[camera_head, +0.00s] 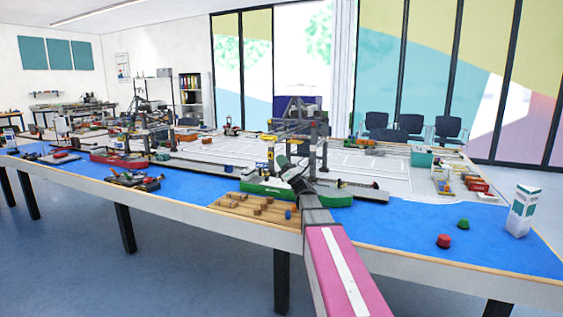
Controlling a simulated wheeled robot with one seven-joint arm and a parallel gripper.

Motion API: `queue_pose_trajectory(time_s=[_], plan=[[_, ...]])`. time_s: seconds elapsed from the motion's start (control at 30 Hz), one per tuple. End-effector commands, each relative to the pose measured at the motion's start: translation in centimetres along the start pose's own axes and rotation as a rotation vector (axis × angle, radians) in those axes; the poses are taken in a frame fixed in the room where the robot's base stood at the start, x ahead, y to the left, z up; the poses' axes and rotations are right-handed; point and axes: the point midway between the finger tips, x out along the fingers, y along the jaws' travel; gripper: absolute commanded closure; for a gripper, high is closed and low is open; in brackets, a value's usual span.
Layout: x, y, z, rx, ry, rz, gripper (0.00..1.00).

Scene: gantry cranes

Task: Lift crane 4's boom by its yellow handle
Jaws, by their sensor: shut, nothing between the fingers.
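A grey gantry crane (323,145) stands at the table's middle behind a green boat (262,189). Its number is too small to read. Yellow parts (270,155) show on its left side, one perhaps the handle. A yellow-marked bar (290,126) reaches across near its top. I cannot tell whether the boom is raised. My arm reaches from the bottom edge up to this crane. My gripper (283,162) is small and dark, close in front of the crane's lower left part. It looks shut, with nothing seen in it. I cannot tell whether it touches the handle.
A second crane (150,135) stands left beside a red boat (118,160). A wooden board (252,207) with pegs lies by the front edge. Blue table surface between is clear.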

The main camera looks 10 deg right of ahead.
Motion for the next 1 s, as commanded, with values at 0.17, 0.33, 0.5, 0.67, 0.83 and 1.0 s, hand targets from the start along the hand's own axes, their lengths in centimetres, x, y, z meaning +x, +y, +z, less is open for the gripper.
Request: queue_pose_trajectory(time_s=[0.17, 0.33, 0.5, 0.67, 0.83, 1.0], plan=[[3.4, -0.2, 0.0, 0.000, -0.001, 0.001, 1.00], [5.7, -0.1, 0.0, 0.000, -0.001, 0.000, 1.00], [6.9, -0.1, 0.1, -0.001, -0.001, 0.000, 1.00], [7.2, 0.0, 0.1, -0.001, -0.001, 0.000, 1.00], [7.2, 0.0, 0.1, 0.000, 0.000, 0.000, 1.00], [7.3, 0.1, 0.2, 0.003, 0.000, -0.004, 1.00]])
